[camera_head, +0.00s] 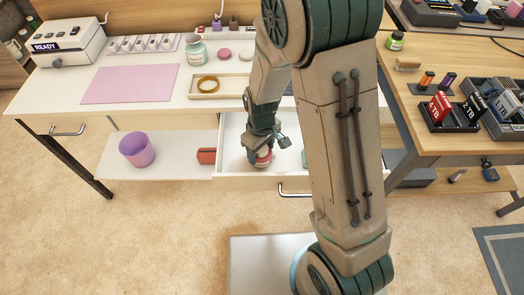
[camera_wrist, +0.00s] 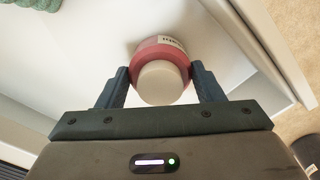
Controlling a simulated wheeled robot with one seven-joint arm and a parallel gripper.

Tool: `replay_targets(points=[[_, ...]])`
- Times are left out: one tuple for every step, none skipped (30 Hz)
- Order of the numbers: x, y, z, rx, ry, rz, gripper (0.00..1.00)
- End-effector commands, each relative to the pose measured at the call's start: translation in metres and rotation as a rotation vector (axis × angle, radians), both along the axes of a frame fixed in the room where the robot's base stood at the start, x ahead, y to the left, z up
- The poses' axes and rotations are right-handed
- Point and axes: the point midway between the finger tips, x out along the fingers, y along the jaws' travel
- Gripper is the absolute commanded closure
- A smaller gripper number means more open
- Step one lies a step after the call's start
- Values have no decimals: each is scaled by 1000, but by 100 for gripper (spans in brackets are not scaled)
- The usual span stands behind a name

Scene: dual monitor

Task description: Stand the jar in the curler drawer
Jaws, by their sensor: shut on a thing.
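A small pink-red jar (camera_head: 263,157) with a pale lid and a white label is inside the open drawer (camera_head: 231,172). My gripper (camera_head: 262,146) reaches down into the drawer and is shut on the jar. In the wrist view the jar (camera_wrist: 161,65) sits between the two fingers (camera_wrist: 160,84), with its pale lid towards the camera. The jar looks upright. Whether its base touches the drawer floor I cannot tell. A green thing (camera_wrist: 38,4) lies at the far corner of the drawer in the wrist view; my arm hides much of the drawer's right side.
The white desk above holds a pink mat (camera_head: 130,84), a tray with a gold ring (camera_head: 208,84) and a pale green jar (camera_head: 196,50). A purple bin (camera_head: 137,150) and a red box (camera_head: 206,156) are on the low shelf. A wooden desk (camera_head: 440,95) stands right.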

Motion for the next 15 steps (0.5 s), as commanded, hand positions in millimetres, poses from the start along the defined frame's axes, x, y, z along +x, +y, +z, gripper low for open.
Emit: replay_targets(points=[[0, 0, -7, -1, 1, 0, 65], [0, 0, -9, -1, 1, 0, 65], [0, 0, -10, 0, 0, 0, 65], [0, 0, -9, 1, -1, 0, 65], [0, 0, -9, 1, -1, 0, 65], [0, 0, -9, 1, -1, 0, 65], [0, 0, -9, 1, -1, 0, 65], [0, 0, -9, 1, -1, 0, 65], [0, 0, -9, 1, -1, 0, 65], [0, 0, -10, 1, -1, 0, 65], [0, 0, -11, 1, -1, 0, 65], [0, 0, -13, 1, -1, 0, 65], [0, 0, -14, 1, -1, 1, 65], [0, 0, -12, 1, -1, 1, 31], [0, 0, -12, 1, -1, 1, 20]])
